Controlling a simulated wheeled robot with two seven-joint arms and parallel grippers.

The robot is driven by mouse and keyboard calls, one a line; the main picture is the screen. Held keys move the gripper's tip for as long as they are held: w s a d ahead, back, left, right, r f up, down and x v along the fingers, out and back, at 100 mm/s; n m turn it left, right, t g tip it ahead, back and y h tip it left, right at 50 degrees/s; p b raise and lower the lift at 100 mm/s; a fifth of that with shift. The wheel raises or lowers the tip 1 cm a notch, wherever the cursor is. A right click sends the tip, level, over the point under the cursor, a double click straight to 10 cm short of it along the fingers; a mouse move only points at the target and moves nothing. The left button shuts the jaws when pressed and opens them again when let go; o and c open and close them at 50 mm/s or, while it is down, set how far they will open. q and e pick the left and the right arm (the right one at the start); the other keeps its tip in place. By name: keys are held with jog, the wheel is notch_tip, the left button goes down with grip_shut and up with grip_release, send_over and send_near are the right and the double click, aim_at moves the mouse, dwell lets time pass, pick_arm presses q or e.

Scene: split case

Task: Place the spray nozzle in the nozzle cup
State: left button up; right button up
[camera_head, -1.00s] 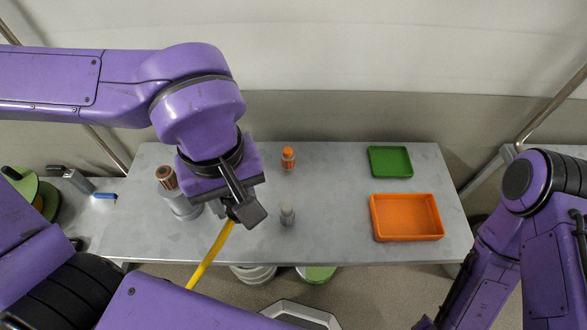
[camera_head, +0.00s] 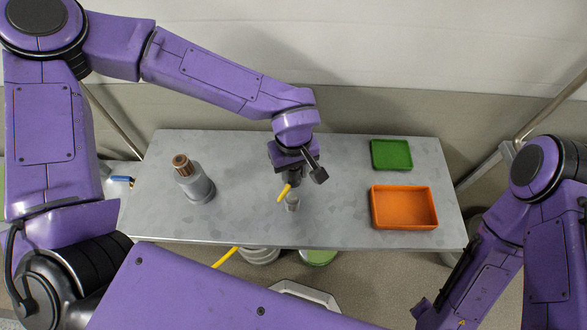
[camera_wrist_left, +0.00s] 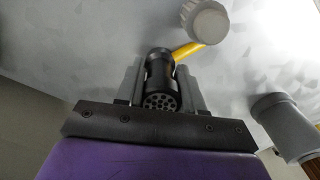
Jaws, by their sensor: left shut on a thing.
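My left gripper (camera_head: 288,177) is over the middle of the table, shut on the spray nozzle. In the left wrist view the nozzle (camera_wrist_left: 160,88) is a black cylinder with a perforated end, between the fingers (camera_wrist_left: 160,90), with a yellow tube. I cannot make out for sure whether this cylinder is the nozzle cup. My right gripper is not clearly shown.
A larger grey cylinder with a brown ribbed top (camera_head: 198,186) stands at the left. An orange tray (camera_head: 404,226) and a green tray (camera_head: 391,166) lie at the right. Table surface (camera_head: 335,205) between is clear.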

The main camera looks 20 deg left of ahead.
pick_arm(q)
jog(key=shift+s+f, duration=0.1)
jog(key=shift+f, duration=0.05)
jog(key=o, duration=1.1)
